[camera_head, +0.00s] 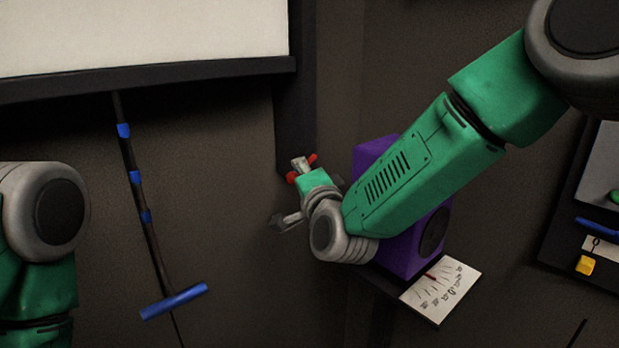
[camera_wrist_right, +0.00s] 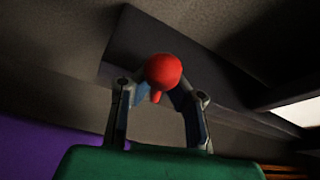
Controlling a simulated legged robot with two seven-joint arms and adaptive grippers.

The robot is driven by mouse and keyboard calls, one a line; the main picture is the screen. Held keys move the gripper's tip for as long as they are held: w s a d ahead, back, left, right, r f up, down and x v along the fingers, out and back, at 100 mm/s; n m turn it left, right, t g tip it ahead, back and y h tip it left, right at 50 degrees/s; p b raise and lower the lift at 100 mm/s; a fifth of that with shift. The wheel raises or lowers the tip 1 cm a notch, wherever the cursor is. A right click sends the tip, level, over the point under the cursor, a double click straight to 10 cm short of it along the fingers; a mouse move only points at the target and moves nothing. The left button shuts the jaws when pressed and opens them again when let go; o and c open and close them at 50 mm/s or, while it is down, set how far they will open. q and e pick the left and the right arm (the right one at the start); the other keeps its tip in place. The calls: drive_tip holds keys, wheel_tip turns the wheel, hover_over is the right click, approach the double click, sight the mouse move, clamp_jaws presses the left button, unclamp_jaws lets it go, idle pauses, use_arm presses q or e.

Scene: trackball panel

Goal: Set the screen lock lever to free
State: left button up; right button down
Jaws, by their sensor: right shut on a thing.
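The lever's red ball knob (camera_wrist_right: 163,70) shows in the right wrist view, with a short red stem below it. My right gripper (camera_wrist_right: 160,84) is shut on the red knob, one finger at each side of it. In the head view the right gripper (camera_head: 302,167) is at the dark post beside the screen, with small red parts (camera_head: 291,177) showing around it. The lever's base and any markings are hidden or too small to read. My left arm shows at the left edge of the head view, but its gripper is out of view.
A pale screen (camera_head: 140,35) with a dark frame is at upper left. A black rod with blue bands (camera_head: 136,177) and a blue crossbar (camera_head: 174,301) hangs below it. A purple box (camera_head: 414,246) and a white dial card (camera_head: 440,289) sit behind and below my right forearm.

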use_arm(q)
drive_tip(key=f+b, duration=0.2)
drive_tip(key=f, duration=0.1)
drive_tip(key=f+b, duration=0.2)
drive_tip(key=shift+w+a, duration=0.1)
drive_tip(key=shift+a, duration=0.3)
use_arm(e)
wheel_tip(320, 180, down, 2)
drive_tip(key=n, duration=0.2)
drive_tip(key=n+t+y, duration=0.1)
drive_tip(key=n, duration=0.1)
drive_tip(key=shift+w+f, duration=0.15)
drive_tip(key=shift+f, duration=0.05)
use_arm(q)
drive_tip(key=shift+f, duration=0.1)
use_arm(e)
drive_tip(key=c, duration=1.9)
unclamp_jaws()
drive_tip(key=shift+d+r, duration=0.1)
drive_tip(key=o, duration=0.3)
drive_tip(key=shift+d+r, duration=0.1)
drive_tip(key=shift+r, duration=0.05)
use_arm(q)
drive_tip(key=shift+s+d, duration=0.2)
use_arm(e)
drive_tip(key=shift+d+r, duration=0.1)
drive_tip(key=shift+d, duration=0.15)
